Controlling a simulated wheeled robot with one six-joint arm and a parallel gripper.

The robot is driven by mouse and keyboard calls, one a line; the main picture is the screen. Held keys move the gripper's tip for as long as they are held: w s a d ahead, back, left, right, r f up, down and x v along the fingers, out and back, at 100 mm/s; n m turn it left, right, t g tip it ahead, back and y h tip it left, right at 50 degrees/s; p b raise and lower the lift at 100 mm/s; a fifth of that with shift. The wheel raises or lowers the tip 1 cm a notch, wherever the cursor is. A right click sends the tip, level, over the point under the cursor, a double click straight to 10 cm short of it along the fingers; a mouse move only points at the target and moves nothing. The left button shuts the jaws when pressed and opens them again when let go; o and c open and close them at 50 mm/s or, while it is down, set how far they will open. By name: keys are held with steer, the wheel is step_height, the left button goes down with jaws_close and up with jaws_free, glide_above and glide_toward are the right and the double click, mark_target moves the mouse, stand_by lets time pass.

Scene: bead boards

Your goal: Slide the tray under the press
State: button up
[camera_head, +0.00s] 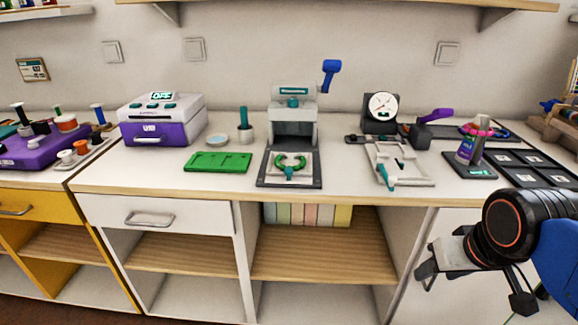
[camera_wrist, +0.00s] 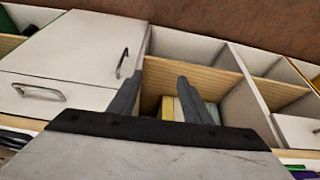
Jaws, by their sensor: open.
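The press (camera_head: 294,98) stands upright at the back middle of the counter, with a blue-knobbed lever raised at its right. A pale tray (camera_head: 272,172) with a green ring and teal handle lies on the press's dark base, in front of the press head. How far it reaches under the head is unclear. A second whitish tray-like plate (camera_head: 412,172) with a teal handle lies further right. My gripper (camera_head: 424,274) is in front of the counter at lower right, below its top, apart from both. In the wrist view my gripper (camera_wrist: 160,78) is open and empty.
A green board (camera_head: 218,162) lies left of the press, beside a purple-and-white machine (camera_head: 161,120). A dial gauge (camera_head: 381,107) and a purple-handled tool (camera_head: 430,122) stand right. Dark bead boards (camera_head: 535,166) lie far right. Open shelves and a drawer (camera_head: 155,218) are below.

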steer(key=shift+c, duration=0.7)
steer(key=shift+w+r, duration=0.1)
steer(key=shift+r, duration=0.05)
steer(key=shift+c, duration=0.2)
step_height(320, 180, up, 28)
steer(key=n+g, duration=0.5)
steer(key=n, duration=0.4)
glide_above(289, 169)
step_height(289, 169, down, 18)
steer(key=shift+r, duration=0.25)
jaws_close()
